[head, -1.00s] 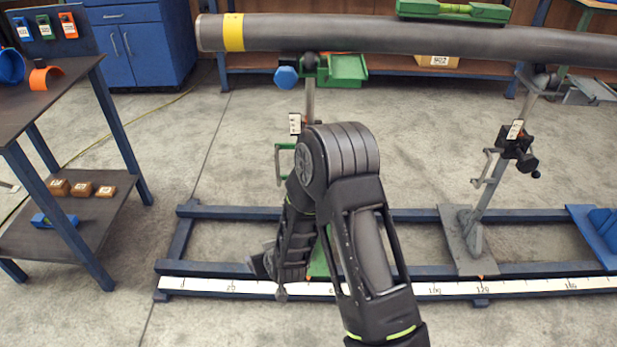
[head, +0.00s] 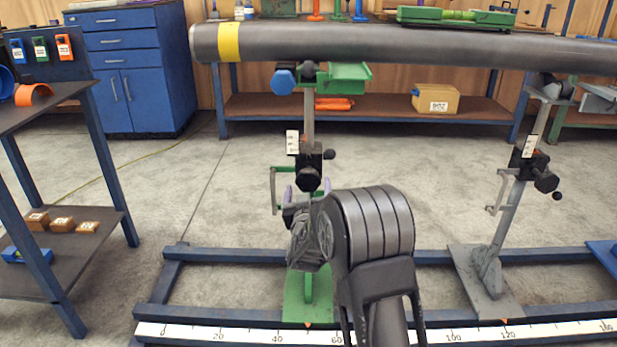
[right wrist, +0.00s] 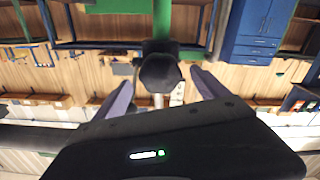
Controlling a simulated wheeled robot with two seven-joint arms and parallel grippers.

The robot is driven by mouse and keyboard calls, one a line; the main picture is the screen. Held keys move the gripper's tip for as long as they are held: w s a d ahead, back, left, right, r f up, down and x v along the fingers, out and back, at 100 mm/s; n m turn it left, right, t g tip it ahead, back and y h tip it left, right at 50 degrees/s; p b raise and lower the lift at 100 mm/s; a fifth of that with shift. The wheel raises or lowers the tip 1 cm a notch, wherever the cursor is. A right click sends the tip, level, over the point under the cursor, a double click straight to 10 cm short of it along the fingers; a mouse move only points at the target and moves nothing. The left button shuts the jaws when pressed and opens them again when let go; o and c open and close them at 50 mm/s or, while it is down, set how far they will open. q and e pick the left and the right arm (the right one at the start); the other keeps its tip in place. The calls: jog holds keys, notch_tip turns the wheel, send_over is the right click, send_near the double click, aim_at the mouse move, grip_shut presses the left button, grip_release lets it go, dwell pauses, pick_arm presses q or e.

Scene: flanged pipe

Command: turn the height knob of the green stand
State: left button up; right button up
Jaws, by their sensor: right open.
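The green stand (head: 308,285) holds up the left part of the grey pipe (head: 400,45). Its black height knob (head: 308,179) faces me on the black clamp block, below a small white label. My right gripper (head: 305,192) is open just below and in front of the knob, partly hidden behind my own wrist. In the right wrist view, the knob (right wrist: 160,73) shows between the two spread purple-grey fingers (right wrist: 160,88). I cannot tell whether either finger touches it. My left gripper is not in view.
A grey stand (head: 500,225) with a similar clamp is to the right. A blue floor rail (head: 220,255) with a white scale runs below the stands. A side table (head: 100,240) with small blocks is at left. The floor between table and green stand is clear.

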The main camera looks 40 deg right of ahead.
aim_at(309, 176)
jog(key=b+x, duration=0.2)
jog(key=x, duration=0.5)
jog(key=shift+f, duration=0.15)
jog(key=shift+w+d, duration=0.25)
jog(key=shift+w, duration=0.05)
jog(key=shift+c, duration=0.2)
jog(key=c, duration=1.3)
